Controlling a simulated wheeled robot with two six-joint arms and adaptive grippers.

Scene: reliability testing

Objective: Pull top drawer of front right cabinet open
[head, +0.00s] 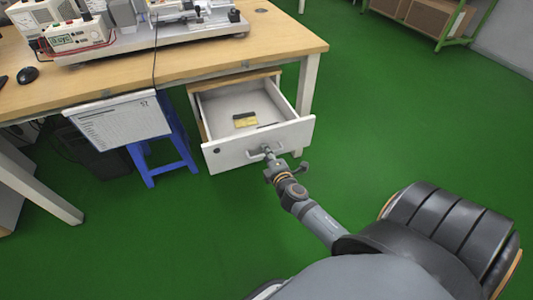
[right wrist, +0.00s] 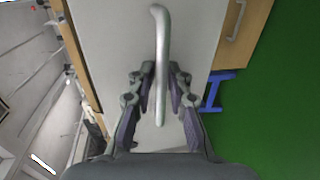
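The white top drawer (head: 258,145) of the cabinet under the right end of the desk is pulled well out. Its inside shows, with a yellow and black item (head: 245,120) lying in it. My right gripper (head: 270,160) is at the front of the drawer. The lower part of the cabinet is mostly hidden behind the drawer in the head view. My left gripper is not in view.
The wooden desk (head: 200,62) carries test instruments. A blue stool (head: 165,150) stands left of the cabinet, below a hanging paper sheet (head: 120,118). Green floor (head: 400,125) is clear to the right. A green-framed shelf (head: 440,38) stands at the back right.

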